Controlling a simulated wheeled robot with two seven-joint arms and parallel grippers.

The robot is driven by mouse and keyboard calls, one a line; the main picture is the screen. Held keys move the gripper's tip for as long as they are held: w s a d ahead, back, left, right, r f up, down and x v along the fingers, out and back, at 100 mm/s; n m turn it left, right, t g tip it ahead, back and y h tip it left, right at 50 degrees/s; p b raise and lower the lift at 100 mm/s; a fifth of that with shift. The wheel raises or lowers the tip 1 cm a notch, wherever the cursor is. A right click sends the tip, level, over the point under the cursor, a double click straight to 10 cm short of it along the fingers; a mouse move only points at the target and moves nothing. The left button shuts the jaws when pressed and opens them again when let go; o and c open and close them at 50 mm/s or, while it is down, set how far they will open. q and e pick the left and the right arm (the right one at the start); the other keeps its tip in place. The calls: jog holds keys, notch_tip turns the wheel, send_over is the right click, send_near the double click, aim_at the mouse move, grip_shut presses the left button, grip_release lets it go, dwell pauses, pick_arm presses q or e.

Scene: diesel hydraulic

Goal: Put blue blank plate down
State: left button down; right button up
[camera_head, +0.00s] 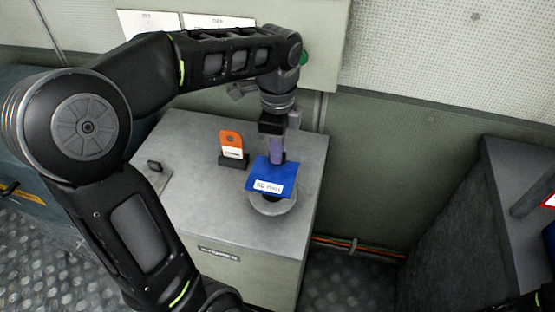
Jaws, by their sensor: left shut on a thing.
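The blue blank plate (270,173) is a flat blue piece with a white label on its front edge. It shows in the head view over a round grey base (273,205) on the grey cabinet top. My left gripper (277,150) points down at the plate's back side and is shut on it. I cannot tell whether the plate touches the round base or hangs just above it. The fingertips are partly hidden behind the plate. My right gripper does not show.
An orange and white tag (231,145) stands in a dark holder left of the plate. The grey cabinet (190,185) has a small dark handle (154,167) on top. A wall stands close behind. Cables (355,247) run low at the right, near a dark block (455,225).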

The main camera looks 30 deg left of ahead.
pick_arm(q)
jog(key=shift+f, duration=1.85)
jog(key=shift+f, duration=0.1)
jog(key=c, duration=1.5)
grip_release()
notch_tip(320, 180, up, 8)
jog(key=shift+r, duration=0.25)
notch_tip(320, 180, up, 4)
jog(key=shift+f+p, duration=0.1)
jog(key=shift+p, duration=1.15)
